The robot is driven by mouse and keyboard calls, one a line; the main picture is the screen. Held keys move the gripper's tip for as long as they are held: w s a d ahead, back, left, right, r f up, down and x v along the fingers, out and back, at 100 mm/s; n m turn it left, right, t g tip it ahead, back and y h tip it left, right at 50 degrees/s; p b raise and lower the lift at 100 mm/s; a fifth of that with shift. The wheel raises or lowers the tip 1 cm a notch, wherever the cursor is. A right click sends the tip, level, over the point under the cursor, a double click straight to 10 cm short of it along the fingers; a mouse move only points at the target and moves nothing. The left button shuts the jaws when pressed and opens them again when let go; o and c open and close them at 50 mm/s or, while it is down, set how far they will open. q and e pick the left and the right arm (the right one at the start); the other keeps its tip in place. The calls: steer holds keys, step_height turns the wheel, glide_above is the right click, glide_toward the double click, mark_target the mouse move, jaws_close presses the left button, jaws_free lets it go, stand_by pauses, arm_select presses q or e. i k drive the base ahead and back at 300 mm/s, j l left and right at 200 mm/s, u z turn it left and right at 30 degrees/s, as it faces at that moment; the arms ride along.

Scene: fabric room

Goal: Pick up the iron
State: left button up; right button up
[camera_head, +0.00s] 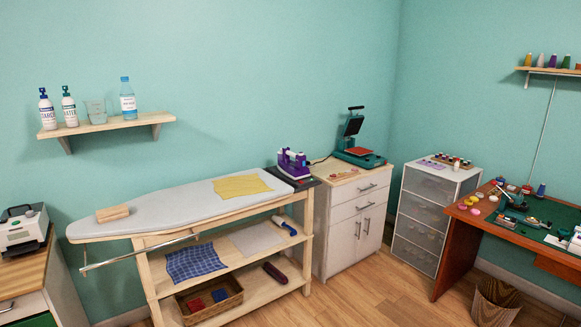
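The purple and white iron (293,162) stands on a dark rest (300,181) at the right end of the grey ironing board (160,205). A yellow cloth (242,186) lies flat on the board just left of it. Neither of my grippers shows in the head view, so I cannot see how they stand.
A wooden block (112,213) lies on the board's left end. A white cabinet (345,225) with a green heat press (357,150) stands right of the board. Below are shelves with a blue checked cloth (195,262) and a basket (208,300). Wooden floor (370,290) is clear in front.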

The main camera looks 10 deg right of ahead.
mark_target(293, 169)
steer(key=i+l, duration=0.65)
steer(key=i+l+u, duration=0.15)
steer(key=i+l, duration=0.5)
steer(key=l, duration=0.25)
